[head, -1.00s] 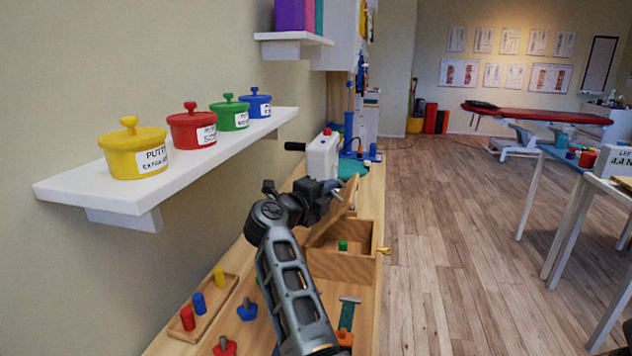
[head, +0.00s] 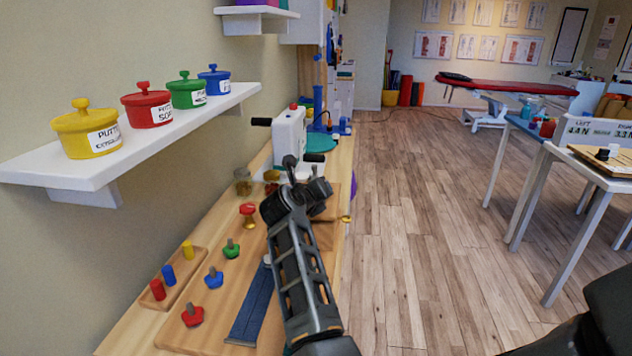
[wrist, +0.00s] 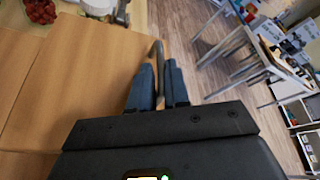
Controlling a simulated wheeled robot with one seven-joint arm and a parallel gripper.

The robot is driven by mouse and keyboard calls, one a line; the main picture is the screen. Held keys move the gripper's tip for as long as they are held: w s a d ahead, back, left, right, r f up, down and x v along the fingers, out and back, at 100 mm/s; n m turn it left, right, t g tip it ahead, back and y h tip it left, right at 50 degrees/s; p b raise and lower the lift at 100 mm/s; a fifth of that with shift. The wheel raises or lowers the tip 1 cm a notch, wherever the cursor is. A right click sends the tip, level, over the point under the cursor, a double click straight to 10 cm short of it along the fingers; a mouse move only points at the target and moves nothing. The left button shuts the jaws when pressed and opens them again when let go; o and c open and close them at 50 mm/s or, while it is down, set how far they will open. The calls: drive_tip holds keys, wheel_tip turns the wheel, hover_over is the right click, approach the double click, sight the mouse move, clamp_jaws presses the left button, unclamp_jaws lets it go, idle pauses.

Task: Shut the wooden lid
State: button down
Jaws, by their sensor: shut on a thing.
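The wooden lid (wrist: 85,75) fills the left of the wrist view as a broad flat panel. In the head view only a small part of the lid (head: 337,203) shows beyond my gripper. My gripper (wrist: 157,88) has its fingers close together at the panel's right edge, shut on a thin piece there. In the head view my gripper (head: 318,192) is over the wooden box (head: 324,236), hiding most of it. A brass catch (head: 346,219) shows at the box's right side. The inside of the box and the lid's exact angle are hidden.
Coloured knobs, a peg tray (head: 172,278) and a blue strip (head: 250,305) lie on the bench left of my arm. A white device (head: 290,135) and jars (head: 243,181) stand behind. A shelf (head: 100,170) with tubs overhangs at left.

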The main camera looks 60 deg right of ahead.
drive_tip(key=shift+s+d+f+m, duration=0.3)
drive_tip(key=shift+s+f, duration=0.2)
drive_tip(key=shift+f, duration=0.15)
drive_tip(key=c, duration=1.2)
unclamp_jaws()
drive_tip(key=shift+a, duration=0.1)
drive_tip(key=shift+w, duration=0.1)
drive_tip(key=shift+a, duration=0.25)
drive_tip(key=v, duration=0.7)
drive_tip(key=shift+r+b, duration=0.2)
drive_tip(key=shift+b, duration=0.15)
